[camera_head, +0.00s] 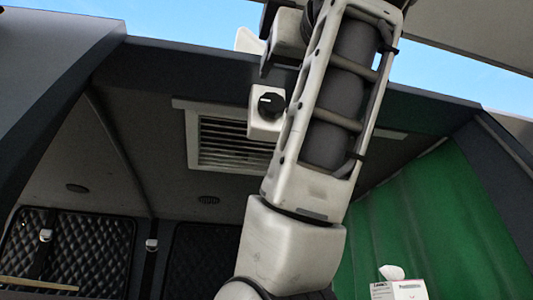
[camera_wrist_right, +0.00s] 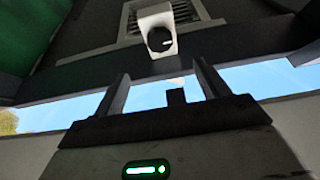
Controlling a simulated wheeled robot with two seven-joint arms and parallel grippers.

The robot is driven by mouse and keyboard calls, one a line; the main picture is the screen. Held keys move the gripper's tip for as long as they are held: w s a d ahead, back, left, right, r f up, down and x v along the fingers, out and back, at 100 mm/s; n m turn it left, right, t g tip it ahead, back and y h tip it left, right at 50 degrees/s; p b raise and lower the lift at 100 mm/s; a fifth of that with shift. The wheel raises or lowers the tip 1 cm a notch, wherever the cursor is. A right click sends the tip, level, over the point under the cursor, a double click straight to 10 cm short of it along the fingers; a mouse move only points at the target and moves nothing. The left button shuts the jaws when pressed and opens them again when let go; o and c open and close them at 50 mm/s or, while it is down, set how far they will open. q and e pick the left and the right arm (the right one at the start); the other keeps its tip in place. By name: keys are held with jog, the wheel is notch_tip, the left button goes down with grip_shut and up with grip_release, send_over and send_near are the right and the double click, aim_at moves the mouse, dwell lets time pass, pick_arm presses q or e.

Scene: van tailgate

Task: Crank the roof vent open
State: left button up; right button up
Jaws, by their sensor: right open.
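The roof vent (camera_head: 230,143) is a pale slatted grille in the van's dark ceiling; its upper right is covered by my right arm. A white housing with a black round knob (camera_head: 271,104) sits at its near edge. The knob has a white mark and also shows in the right wrist view (camera_wrist_right: 159,39), beyond the fingertips. My right gripper (camera_wrist_right: 160,82) is open and empty, its two dark fingers apart and not touching the knob. In the head view the right gripper (camera_head: 265,42) is near the roof edge, above the knob. My left gripper is not in view.
The dark roof edge beam (camera_head: 420,110) crosses the view, with sky above it. A green curtain (camera_head: 440,225) hangs at right, with a white tissue box (camera_head: 400,290) below. Quilted dark panels (camera_head: 85,250) line the back. The ceiling left of the vent is clear.

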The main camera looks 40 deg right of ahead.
aim_at(274, 104)
jog(key=p+x, duration=0.6)
jog(key=x, duration=0.9)
jog(key=shift+s+r, duration=0.15)
jog(key=shift+w+d, duration=0.2)
jog(key=shift+w, duration=0.1)
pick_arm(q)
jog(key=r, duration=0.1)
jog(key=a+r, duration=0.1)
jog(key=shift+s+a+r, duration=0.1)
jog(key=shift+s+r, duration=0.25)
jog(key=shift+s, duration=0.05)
